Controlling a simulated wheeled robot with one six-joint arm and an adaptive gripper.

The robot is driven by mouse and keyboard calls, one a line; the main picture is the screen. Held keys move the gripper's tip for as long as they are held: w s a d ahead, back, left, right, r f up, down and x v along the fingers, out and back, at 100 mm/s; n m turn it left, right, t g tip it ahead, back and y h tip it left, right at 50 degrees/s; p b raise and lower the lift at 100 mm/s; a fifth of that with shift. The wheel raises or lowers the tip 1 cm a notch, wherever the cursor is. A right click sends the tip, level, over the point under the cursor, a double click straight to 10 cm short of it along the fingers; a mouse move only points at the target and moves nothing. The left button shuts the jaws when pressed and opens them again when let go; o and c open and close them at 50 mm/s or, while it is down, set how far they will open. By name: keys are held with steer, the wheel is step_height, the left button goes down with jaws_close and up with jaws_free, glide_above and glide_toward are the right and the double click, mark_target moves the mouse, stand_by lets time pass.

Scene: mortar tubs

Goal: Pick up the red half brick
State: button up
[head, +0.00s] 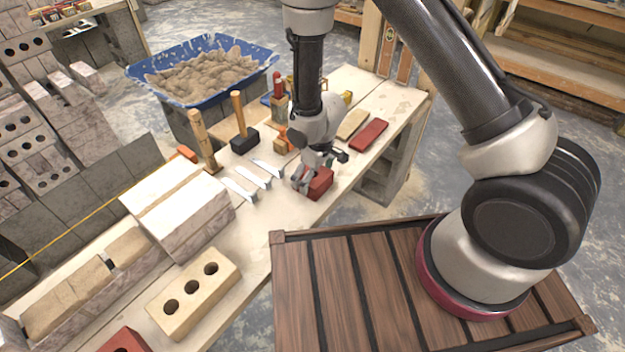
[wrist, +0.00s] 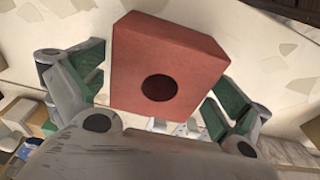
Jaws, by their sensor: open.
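The red half brick (head: 320,183) lies on the plank bench top, beneath my gripper (head: 314,178). In the wrist view the red half brick (wrist: 165,65) shows one round hole and fills the upper middle of the picture. My gripper's two green-padded fingers (wrist: 158,95) are spread apart, one on each side of the brick. Gaps show between the pads and the brick's sides in the wrist view. In the head view the fingers hide part of the brick's left side.
Several trowels (head: 252,180) lie left of the brick. A black-headed mallet (head: 244,140) stands behind them. A flat red block (head: 369,135) lies to the right, beside a tan one (head: 352,124). A cream three-hole brick (head: 193,291) lies nearer. A blue mortar tub (head: 205,70) stands at the back.

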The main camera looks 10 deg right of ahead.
steer(key=shift+c, duration=0.2)
steer(key=c, duration=1.6)
steer(key=shift+o, duration=0.2)
steer(key=shift+r, duration=0.2)
